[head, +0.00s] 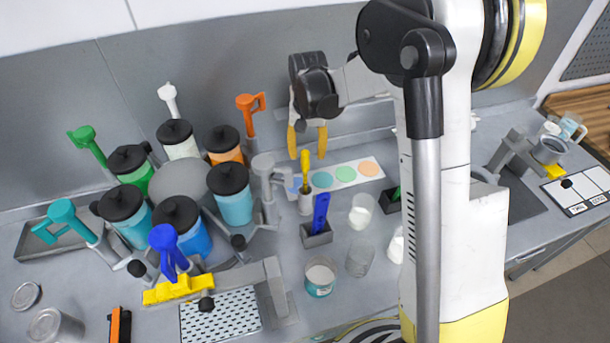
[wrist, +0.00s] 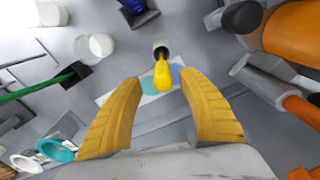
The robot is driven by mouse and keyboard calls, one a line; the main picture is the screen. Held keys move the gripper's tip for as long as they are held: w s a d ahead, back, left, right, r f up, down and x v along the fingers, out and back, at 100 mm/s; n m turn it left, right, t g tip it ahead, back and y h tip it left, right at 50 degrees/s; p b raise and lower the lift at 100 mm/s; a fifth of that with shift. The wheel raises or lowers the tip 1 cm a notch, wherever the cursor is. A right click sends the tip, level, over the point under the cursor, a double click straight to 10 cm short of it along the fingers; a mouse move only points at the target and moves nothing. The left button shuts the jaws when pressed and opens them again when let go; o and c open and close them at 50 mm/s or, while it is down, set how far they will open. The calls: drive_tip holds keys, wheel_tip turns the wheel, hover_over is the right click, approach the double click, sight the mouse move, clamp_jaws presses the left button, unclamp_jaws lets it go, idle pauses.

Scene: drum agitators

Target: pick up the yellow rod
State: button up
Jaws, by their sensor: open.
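The yellow rod (head: 305,172) stands upright in a small grey holder (head: 305,203) on the counter, in front of a white strip with coloured circles. My gripper (head: 307,150) is open and empty, with its yellow fingers pointing down above and near the rod's top. In the wrist view the yellow rod (wrist: 162,75) shows beyond the fingertips, roughly midway between them, and the gripper (wrist: 160,90) is spread wide. The holder's opening (wrist: 160,52) shows at the rod's far end. The fingers do not appear to touch the rod.
A blue rod (head: 320,210) stands in a grey block just in front and to the right. A cluster of black-lidded jars (head: 232,190) with coloured handles is at the left. Clear beakers (head: 360,255) stand at the right front.

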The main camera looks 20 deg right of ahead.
sight(305, 165)
drive_tip(key=f, duration=0.4)
drive_tip(key=shift+s+a, duration=0.15)
drive_tip(key=shift+a, duration=0.2)
drive_tip(key=shift+f, duration=0.35)
drive_tip(key=shift+c, duration=0.2)
clamp_jaws()
drive_tip(key=shift+r, duration=0.1)
